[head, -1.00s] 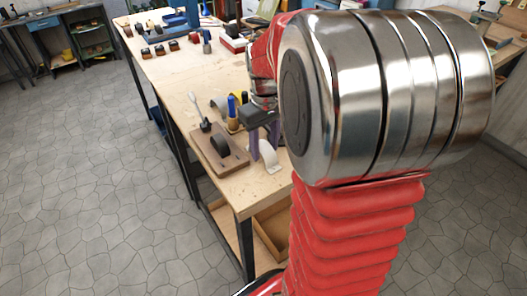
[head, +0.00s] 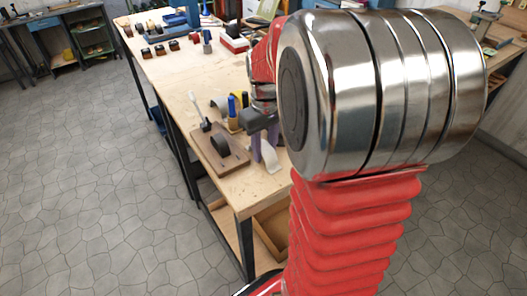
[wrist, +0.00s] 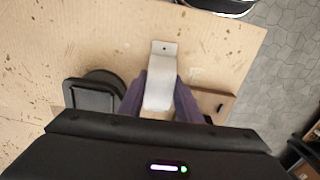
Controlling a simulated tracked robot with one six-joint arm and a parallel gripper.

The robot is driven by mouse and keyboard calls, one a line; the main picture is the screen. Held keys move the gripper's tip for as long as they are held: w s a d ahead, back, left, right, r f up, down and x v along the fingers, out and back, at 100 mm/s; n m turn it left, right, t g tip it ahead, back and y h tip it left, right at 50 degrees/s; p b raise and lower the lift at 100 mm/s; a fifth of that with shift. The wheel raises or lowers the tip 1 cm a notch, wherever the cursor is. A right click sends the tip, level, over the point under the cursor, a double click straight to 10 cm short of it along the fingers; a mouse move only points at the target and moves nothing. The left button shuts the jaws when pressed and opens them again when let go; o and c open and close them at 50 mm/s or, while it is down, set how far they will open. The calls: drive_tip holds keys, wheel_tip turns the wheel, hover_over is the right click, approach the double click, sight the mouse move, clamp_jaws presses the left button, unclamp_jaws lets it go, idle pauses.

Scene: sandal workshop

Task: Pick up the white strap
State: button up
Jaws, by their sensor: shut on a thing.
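The white strap (head: 270,157) is a curved white band near the front right corner of the workbench (head: 262,185). It also shows in the wrist view (wrist: 161,82), where a flat end tab with a small dark hole points away from my gripper. My gripper (head: 262,148) has purple fingers, one on each side of the strap, and is shut on it. In the wrist view the fingers (wrist: 158,98) press against the strap's sides. Whether the strap touches the bench top is hard to tell.
A brown wooden board (head: 219,150) with a dark curved piece (head: 220,145) lies just left of my gripper. Behind it stand a white-handled brush (head: 199,110) and a holder with blue and yellow tools (head: 233,112). The bench edge is close in front.

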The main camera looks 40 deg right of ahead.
sight(265, 148)
drive_tip(key=shift+c, duration=1)
drive_tip(key=shift+r, duration=0.1)
wheel_tip(265, 148, up, 9)
drive_tip(key=shift+r, duration=0.4)
